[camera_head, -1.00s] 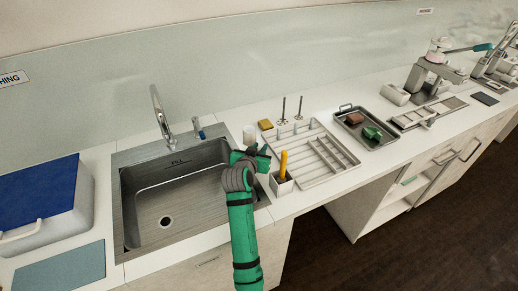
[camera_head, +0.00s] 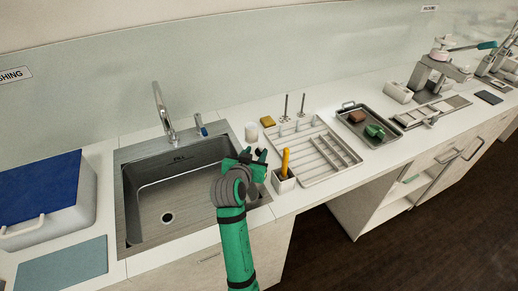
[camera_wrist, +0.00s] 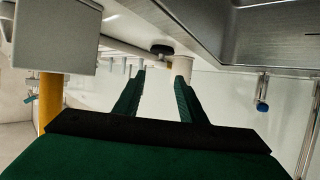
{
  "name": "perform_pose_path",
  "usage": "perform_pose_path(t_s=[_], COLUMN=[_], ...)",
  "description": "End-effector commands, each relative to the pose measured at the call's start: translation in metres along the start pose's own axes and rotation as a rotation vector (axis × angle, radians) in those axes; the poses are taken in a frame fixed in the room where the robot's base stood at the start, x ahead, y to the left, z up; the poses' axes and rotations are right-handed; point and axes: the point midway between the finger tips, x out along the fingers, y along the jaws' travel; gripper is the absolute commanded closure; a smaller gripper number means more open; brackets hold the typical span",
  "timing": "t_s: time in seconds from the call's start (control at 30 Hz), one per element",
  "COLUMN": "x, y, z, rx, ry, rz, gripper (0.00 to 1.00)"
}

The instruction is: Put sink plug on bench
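The sink plug appears as a small dark round piece (camera_wrist: 162,50) in the wrist view. It sits at the bench surface, beyond my fingertips and roughly in line with the gap between them. My gripper (camera_wrist: 160,76) is open, with two green fingers apart and nothing visible between them. In the head view my gripper (camera_head: 253,158) is over the right rim of the sink (camera_head: 124,205), close to the grey holder. A dark spot shows by its fingertips there; I cannot tell whether it is the plug or a finger. The bench (camera_head: 98,152) runs around the sink.
A grey holder (camera_head: 284,184) with a yellow handle (camera_head: 285,160) stands just right of my gripper. A white cup (camera_head: 251,133) and yellow sponge (camera_head: 267,121) are behind. A slotted rack (camera_head: 310,172) lies further right. The tap (camera_head: 160,105) stands behind the sink.

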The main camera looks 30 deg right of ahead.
Motion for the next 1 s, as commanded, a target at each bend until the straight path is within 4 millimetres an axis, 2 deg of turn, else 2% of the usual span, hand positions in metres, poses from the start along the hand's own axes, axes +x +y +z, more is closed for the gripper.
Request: perform_pose_path(t_s=[0.1, 0.3, 0.87, 0.97, 1.0], x=[-0.019, -0.035, -0.036, -0.040, -0.044], y=[-0.001, 0.000, 0.001, -0.011, -0.022], z=[0.001, 0.000, 0.000, 0.003, 0.005], rx=[0.000, 0.000, 0.000, -0.018, -0.035], ry=[0.000, 0.000, 0.000, 0.009, 0.018], rz=[-0.002, -0.001, 0.001, -0.028, -0.054], gripper=[0.63, 0.63, 0.63, 0.63, 0.63])
